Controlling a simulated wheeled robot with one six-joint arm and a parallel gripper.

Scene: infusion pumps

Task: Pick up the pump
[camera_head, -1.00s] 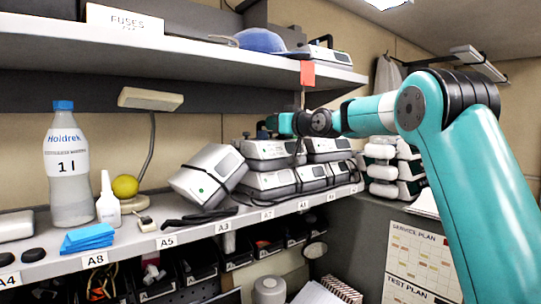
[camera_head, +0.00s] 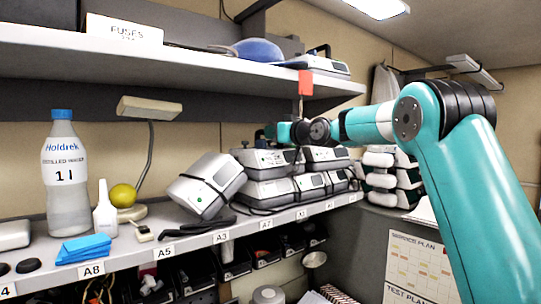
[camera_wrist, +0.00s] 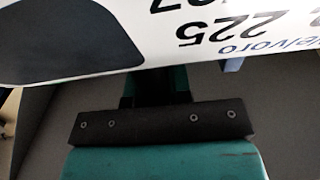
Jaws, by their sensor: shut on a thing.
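My gripper (camera_wrist: 165,120) shows in the wrist view as a dark bar with screws on a teal finger. It is shut on a white-faced pump (camera_wrist: 145,60) with upside-down printing and a dark rounded patch, filling the top of that view. In the head view my arm reaches left to a teal end (camera_head: 280,131) above and behind the stacked pumps (camera_head: 268,160); the jaws are hidden there, so I cannot tell which pump they hold. A grey-white pump (camera_head: 207,185) with a dark band sits tilted left of the stack.
An upper shelf (camera_head: 190,70) runs overhead, with a red tag (camera_head: 306,82) hanging near the arm. Stacked white items (camera_head: 380,178) stand right.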

